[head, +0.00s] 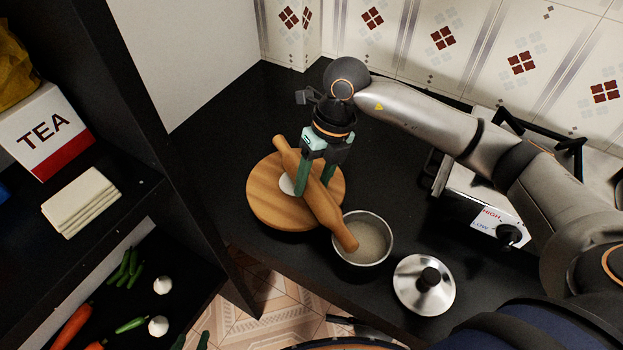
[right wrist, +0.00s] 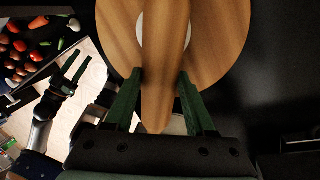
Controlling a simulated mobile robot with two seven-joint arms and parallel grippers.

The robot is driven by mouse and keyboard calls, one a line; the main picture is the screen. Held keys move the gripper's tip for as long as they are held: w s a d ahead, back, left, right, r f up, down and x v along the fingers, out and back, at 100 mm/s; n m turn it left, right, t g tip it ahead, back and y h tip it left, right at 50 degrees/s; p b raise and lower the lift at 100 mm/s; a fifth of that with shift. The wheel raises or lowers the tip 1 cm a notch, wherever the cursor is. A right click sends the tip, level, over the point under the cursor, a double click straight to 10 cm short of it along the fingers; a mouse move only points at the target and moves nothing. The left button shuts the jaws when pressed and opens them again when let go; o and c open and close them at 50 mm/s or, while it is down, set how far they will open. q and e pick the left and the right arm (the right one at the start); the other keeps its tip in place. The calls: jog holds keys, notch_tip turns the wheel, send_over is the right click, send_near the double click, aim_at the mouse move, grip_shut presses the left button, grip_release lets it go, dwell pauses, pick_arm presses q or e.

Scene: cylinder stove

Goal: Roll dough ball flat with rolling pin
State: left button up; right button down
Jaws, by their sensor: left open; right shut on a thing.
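The wooden rolling pin (head: 322,205) lies diagonally across a round wooden board (head: 262,205) on the dark counter. Its near end reaches over the rim of a metal pot. The pale dough (head: 287,185) is on the board, partly hidden under the pin; it also shows in the right wrist view (right wrist: 149,32) on both sides of the pin. My right gripper (head: 314,186) points down and is shut on the pin, one finger on each side. My left gripper (right wrist: 80,58) is open and empty in the right wrist view, off to the left, away from the board.
The metal pot (head: 389,247) with pale contents stands right beside the board. A metal lid (head: 425,288) lies on the counter. A stove (head: 480,205) is at the right. A dark shelf (head: 150,205) with a tea box (head: 42,133) and vegetables stands at the left.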

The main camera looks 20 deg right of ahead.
jog(key=shift+s+a, duration=0.1)
jog(key=shift+a, duration=0.45)
notch_tip(320, 180, up, 8)
jog(key=p, duration=0.6)
jog(key=shift+r, duration=0.1)
jog(key=shift+d+b+x, duration=0.2)
jog(key=shift+b+x, duration=0.55)
jog(key=shift+x, duration=0.2)
jog(key=shift+d+b+x, duration=0.2)
jog(key=shift+b+x, duration=0.6)
jog(key=shift+x, duration=0.1)
jog(key=shift+d+b+x, duration=0.15)
jog(key=shift+b+x, duration=0.6)
jog(key=shift+x, duration=0.2)
jog(key=shift+f+b, duration=1.1)
jog(key=shift+f, duration=0.35)
